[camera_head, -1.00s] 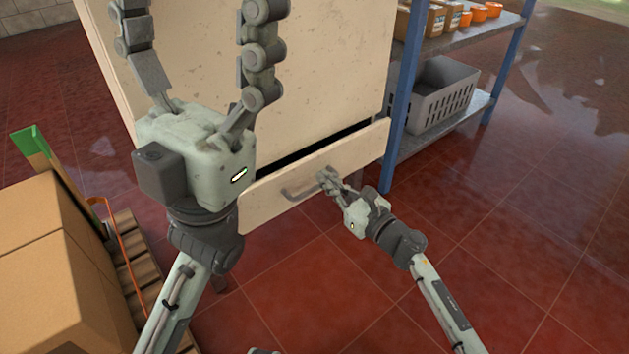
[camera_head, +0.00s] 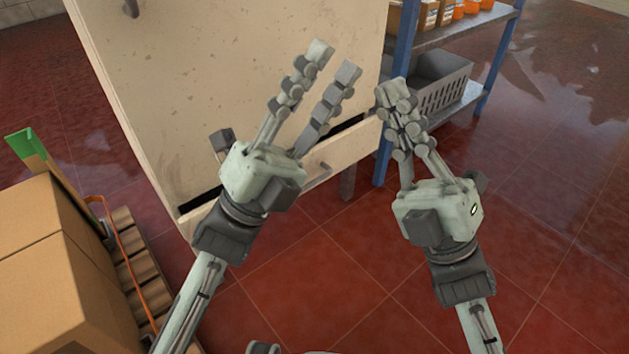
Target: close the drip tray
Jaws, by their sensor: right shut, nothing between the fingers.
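The drip tray (camera_head: 348,150) is a beige drawer front with a grey bar handle (camera_head: 318,178), low on the tall beige cabinet (camera_head: 200,80). A dark gap shows along its top edge, so it stands out a little from the cabinet. My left gripper (camera_head: 334,62) is open and empty, its fingers spread and pointing up in front of the cabinet. It hides the middle of the tray and part of the handle. My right gripper (camera_head: 393,92) is shut and empty, raised in front of the blue shelf post, right of the tray. Whether either gripper touches anything is unclear.
A blue-posted shelf (camera_head: 468,42) with a grey crate (camera_head: 445,85) and orange pots (camera_head: 472,7) stands right of the cabinet. Cardboard boxes (camera_head: 45,270) on a wooden pallet (camera_head: 135,270) fill the lower left. The red tiled floor at right is clear.

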